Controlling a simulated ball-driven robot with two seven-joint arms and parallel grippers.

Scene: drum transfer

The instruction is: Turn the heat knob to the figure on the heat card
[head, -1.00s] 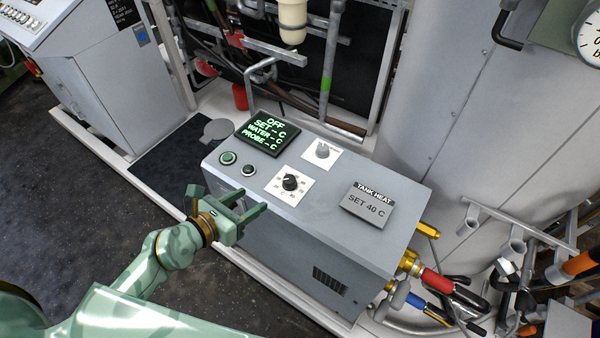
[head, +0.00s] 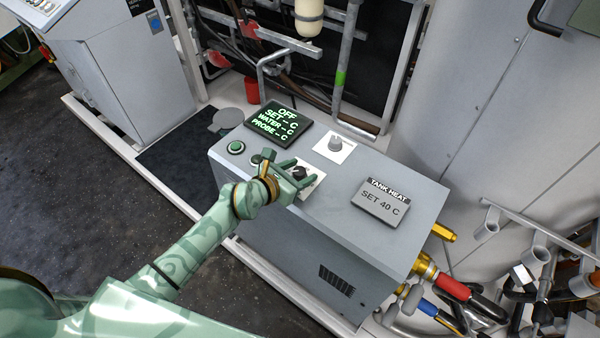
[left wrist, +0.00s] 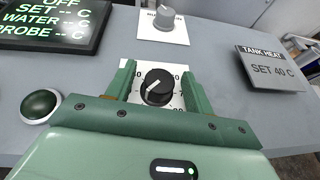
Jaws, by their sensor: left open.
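The black heat knob (head: 300,172) sits on a white dial plate on top of the grey heater box. In the left wrist view the knob (left wrist: 157,86) shows a short white mark, and most dial figures are hidden or too small to read. My left gripper (head: 298,171) is open, with its green fingers on either side of the knob and gaps visible in the left wrist view (left wrist: 156,84). The heat card (head: 381,202) reads "TANK HEAT, SET 40 C". The display (head: 279,121) reads OFF, with dashes for set, water and probe. My right gripper is out of view.
A grey knob (head: 335,144) on another white plate stands behind the heat knob. A green button (head: 236,147) lies left of it. The box top around the card is clear. A large grey tank (head: 480,90) stands behind, with hoses at the right.

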